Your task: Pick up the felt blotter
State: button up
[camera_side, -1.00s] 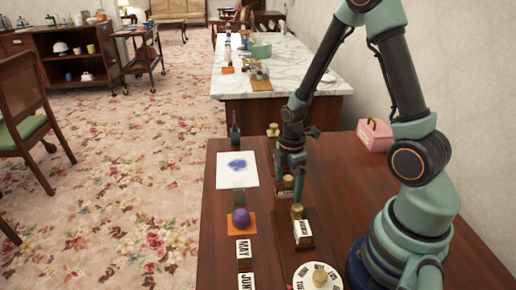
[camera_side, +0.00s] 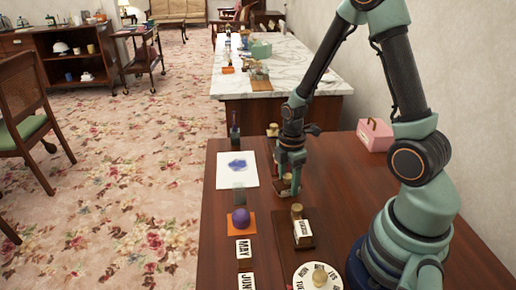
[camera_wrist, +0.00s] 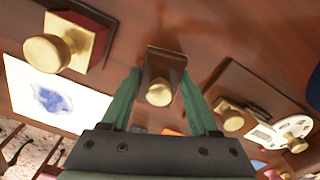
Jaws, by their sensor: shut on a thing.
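The felt blotter appears to be a small dark brown block with a round brass knob on top, seen in the wrist view (camera_wrist: 164,58) between my fingers. Its underside is hidden, so I see no felt. In the side view the blotter (camera_side: 284,187) sits at the table, partly covered by my fingers. My gripper (camera_side: 289,184) points down and is shut on the block's two sides; it also shows in the wrist view (camera_wrist: 160,78). I cannot tell whether the block touches the table.
White paper with a blue blot (camera_side: 237,169) lies to the left. A purple ball (camera_side: 240,217) rests on an orange mat. A knobbed wooden stand (camera_side: 299,232) and white dial (camera_side: 317,279) are nearer the camera. Another brass-knobbed block (camera_wrist: 87,36) and a pink box (camera_side: 375,135) stand nearby.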

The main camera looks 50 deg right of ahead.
aim_at(289, 176)
notch_tip(289, 176, up, 19)
jog(key=shift+r, duration=0.15)
dwell(0.4)
